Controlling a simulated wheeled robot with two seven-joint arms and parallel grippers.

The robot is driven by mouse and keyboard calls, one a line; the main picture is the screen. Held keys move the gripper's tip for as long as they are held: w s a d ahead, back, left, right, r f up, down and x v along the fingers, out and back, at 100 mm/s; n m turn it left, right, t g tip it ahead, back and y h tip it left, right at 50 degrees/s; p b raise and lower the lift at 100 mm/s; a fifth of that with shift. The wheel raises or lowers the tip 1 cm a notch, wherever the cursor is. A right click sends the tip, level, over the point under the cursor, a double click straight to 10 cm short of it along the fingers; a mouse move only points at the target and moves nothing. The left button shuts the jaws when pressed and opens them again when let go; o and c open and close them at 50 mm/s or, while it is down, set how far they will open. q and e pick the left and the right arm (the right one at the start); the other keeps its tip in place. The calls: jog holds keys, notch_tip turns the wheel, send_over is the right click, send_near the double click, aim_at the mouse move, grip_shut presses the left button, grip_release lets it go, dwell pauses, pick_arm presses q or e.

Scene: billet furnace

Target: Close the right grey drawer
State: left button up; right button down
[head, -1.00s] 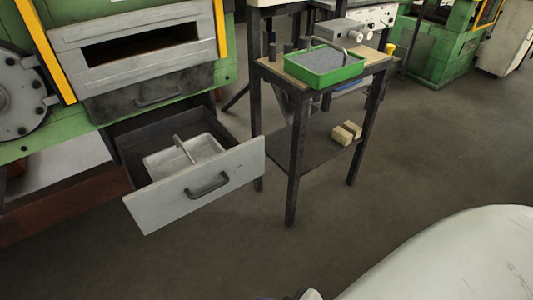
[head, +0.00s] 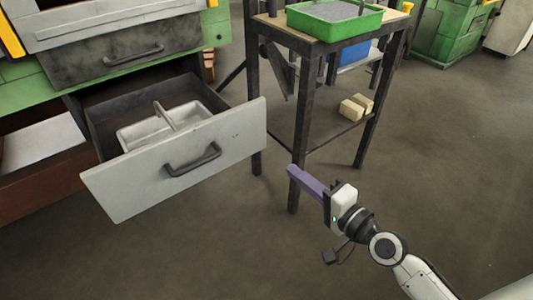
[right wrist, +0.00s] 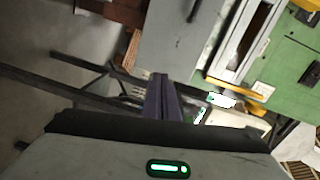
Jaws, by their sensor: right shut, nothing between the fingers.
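The grey drawer (head: 135,187) is pulled out from the green machine, its light grey front carrying a dark bar handle (head: 192,160). A white divided tray (head: 150,135) lies inside it. My right gripper (head: 294,171) has its purple fingers shut and empty. It is to the right of the drawer front, apart from it, in front of the stand's legs. In the right wrist view the shut fingers (right wrist: 160,82) point towards a grey panel (right wrist: 170,40), which looks like the drawer front. My left gripper is not in view.
A dark metal stand (head: 299,150) with a green tray (head: 335,25) on top stands right of the drawer. Two pale blocks (head: 356,106) lie on its lower shelf. A dark panel with a handle (head: 133,55) is above the drawer. Floor in front is clear.

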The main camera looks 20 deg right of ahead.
aim_at(257, 126)
jog(key=w+a, duration=0.1)
jog(key=w, duration=0.4)
jog(key=w+a+r+m, duration=0.1)
jog(key=w, duration=0.4)
jog(key=w+a+m+t, duration=0.1)
jog(key=w, duration=0.4)
jog(key=shift+r, duration=0.35)
